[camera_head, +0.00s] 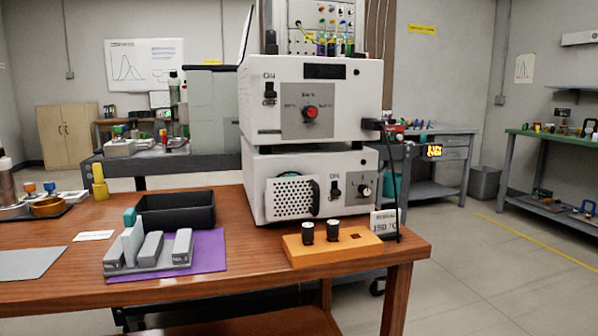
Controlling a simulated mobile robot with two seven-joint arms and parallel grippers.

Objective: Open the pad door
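Two white instruments are stacked at the back right of the wooden table. The lower instrument (338,165) has a light perforated panel (291,198) at the left of its front, with a dark curved handle (316,197) along the panel's right edge. The upper instrument (350,72) has a red knob (310,112). Neither of my grippers is in view.
An orange block (345,250) with two black cylinders stands just in front of the lower instrument, beside a small display (384,224). A black bin (176,211), a purple mat (207,252) with a grey rack, and a yellow object (100,185) lie to the left.

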